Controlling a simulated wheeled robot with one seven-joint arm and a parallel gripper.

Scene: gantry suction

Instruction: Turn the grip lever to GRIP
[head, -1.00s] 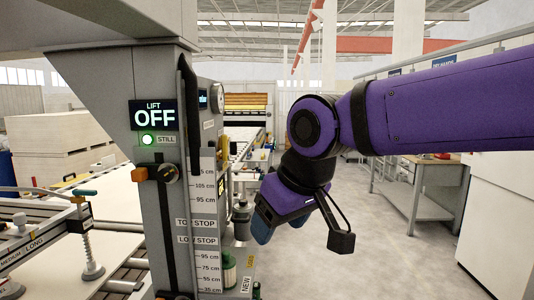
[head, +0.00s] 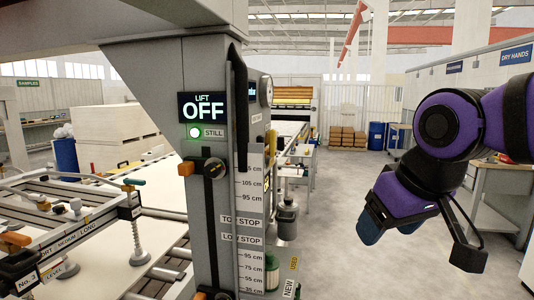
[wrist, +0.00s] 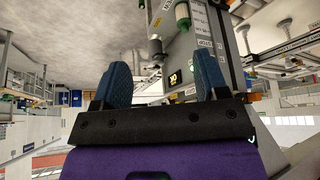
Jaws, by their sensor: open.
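No lever with a readable GRIP label shows. An orange-ended lever (head: 190,167) with a dark round hub (head: 215,169) sits on the grey column (head: 203,60), below a display reading LIFT OFF (head: 203,108). My gripper (head: 370,226) hangs right of the column, well apart from all of these, pointing down. In the wrist view my gripper (wrist: 164,82) has two blue fingers spread apart with nothing between them.
A green lamp (head: 194,132) marked STILL is lit. Height scales and stop labels (head: 241,222) run down the column. A bench (head: 490,190) stands at the right. Open floor (head: 335,205) lies between the column and my arm.

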